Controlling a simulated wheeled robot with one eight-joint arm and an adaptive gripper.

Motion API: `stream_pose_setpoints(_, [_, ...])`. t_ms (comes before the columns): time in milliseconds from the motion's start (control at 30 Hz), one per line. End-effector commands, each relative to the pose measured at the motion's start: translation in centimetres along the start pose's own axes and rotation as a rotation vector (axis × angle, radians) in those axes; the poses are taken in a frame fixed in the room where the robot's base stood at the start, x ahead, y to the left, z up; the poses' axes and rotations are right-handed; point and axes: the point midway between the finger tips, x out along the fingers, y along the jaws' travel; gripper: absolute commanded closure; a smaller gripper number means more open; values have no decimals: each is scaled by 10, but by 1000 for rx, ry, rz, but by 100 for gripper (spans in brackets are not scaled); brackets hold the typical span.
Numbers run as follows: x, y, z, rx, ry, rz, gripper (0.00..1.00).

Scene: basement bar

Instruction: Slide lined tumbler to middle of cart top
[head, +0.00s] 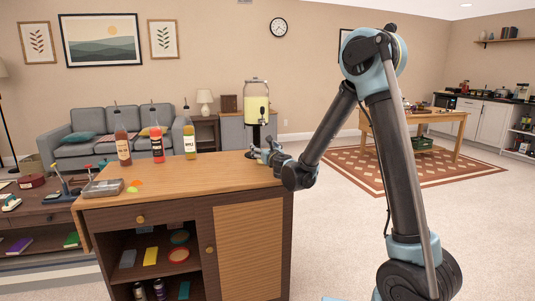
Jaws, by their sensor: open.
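The cart (205,178) has a wooden top and an open shelf beside a slatted door. My gripper (260,153) is open, low over the right back part of the cart top, and points left. I cannot make out a lined tumbler in the head view. It may be hidden at my gripper, where the picture is too small to tell. I cannot tell whether my fingers touch anything.
A brown bottle (123,146), a red bottle (157,146) and a yellow bottle (190,142) stand along the cart's back edge. A drink dispenser (257,108) shows behind my gripper. The cart top's middle is clear.

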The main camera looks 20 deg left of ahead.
Motion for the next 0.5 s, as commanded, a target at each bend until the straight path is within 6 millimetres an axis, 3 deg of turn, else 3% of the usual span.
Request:
stream_pose_setpoints(433, [8, 0, 0, 0, 0, 0, 16])
stream_pose_setpoints(500, [8, 0, 0, 0, 0, 0, 30])
